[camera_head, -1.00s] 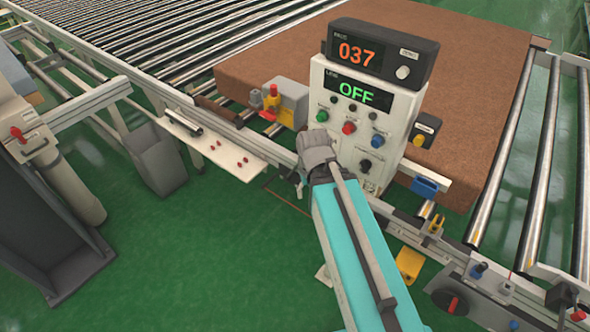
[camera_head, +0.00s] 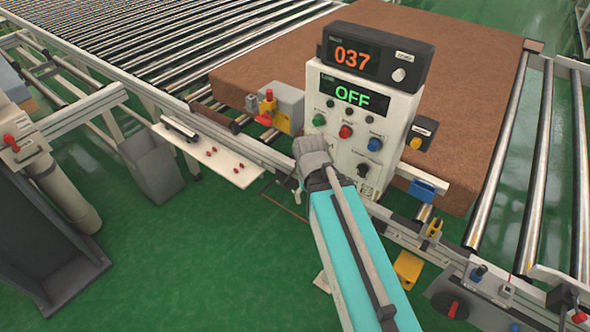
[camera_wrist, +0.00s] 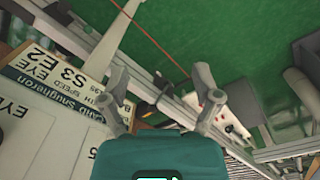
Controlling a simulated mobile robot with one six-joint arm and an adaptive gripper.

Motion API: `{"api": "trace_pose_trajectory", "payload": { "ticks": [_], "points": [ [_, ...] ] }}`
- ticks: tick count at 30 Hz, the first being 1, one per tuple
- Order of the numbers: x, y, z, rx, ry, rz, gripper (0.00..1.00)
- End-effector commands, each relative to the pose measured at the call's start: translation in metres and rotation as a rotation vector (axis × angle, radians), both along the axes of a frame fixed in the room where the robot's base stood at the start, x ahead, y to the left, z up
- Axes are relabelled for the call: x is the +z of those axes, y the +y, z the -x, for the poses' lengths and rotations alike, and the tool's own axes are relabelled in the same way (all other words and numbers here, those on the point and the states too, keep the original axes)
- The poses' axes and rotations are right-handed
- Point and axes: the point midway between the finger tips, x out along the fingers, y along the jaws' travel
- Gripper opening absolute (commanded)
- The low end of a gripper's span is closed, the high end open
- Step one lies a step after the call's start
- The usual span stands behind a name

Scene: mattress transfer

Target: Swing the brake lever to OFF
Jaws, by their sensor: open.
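I cannot tell for certain which part is the brake lever. A red-and-yellow lever-like part (camera_head: 268,104) stands upright beside a grey box left of the control console (camera_head: 343,150). A yellow part (camera_head: 433,228) sits on the rail to the right. The console's upper display reads 037 in orange, and its lower display (camera_head: 354,95) reads OFF in green. My gripper (camera_head: 299,188) is in front of the console's lower left side, mostly hidden by my wrist. In the wrist view, my gripper (camera_wrist: 162,80) is open, its fingers apart with nothing held between them.
A large brown mattress (camera_head: 450,60) lies on the rollers behind the console. A red rotary knob (camera_head: 453,308) is at lower right. Green floor (camera_head: 180,270) is open at lower left.

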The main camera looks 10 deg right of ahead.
Motion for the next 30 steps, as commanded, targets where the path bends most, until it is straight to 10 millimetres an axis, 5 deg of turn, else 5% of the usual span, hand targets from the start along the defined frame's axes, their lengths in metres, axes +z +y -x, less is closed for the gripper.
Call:
{"api": "trace_pose_trajectory", "payload": {
  "ticks": [15,30],
  "points": [
    [-0.078,-0.016,-0.057,0.266,0.0,0.329,0.81],
    [-0.13,-0.018,-0.12,0.547,0.045,0.698,0.81]
  ]
}}
